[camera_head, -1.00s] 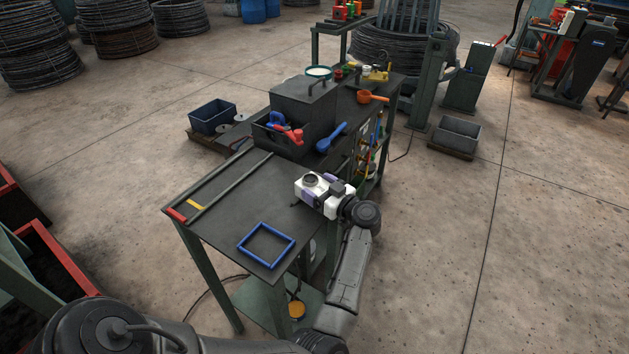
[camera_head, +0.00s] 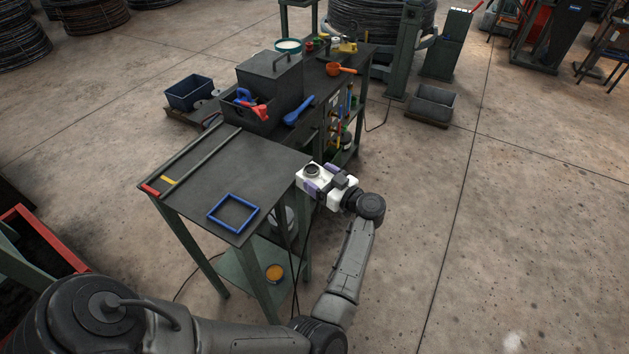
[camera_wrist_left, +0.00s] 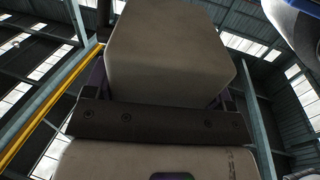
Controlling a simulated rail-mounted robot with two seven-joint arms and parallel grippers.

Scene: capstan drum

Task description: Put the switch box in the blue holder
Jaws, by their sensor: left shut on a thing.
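The blue holder (camera_head: 233,213) is a thin blue square frame lying on the near part of the dark table top. My left gripper (camera_head: 313,180), white with purple fingers, is at the table's right edge, to the right of the holder and apart from it. It is shut on what looks like the switch box (camera_head: 312,171), a small pale box with a dark round top. In the left wrist view a plain pale box (camera_wrist_left: 170,50) shows beyond a dark bar, with purple finger parts beside it. My right gripper is not in view.
The dark table (camera_head: 200,170) has a rail, a red strip and a yellow strip along its left side. A dark bin (camera_head: 246,110) with red and blue tools and a blue spoon-like tool (camera_head: 298,111) are farther back. The top around the holder is clear.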

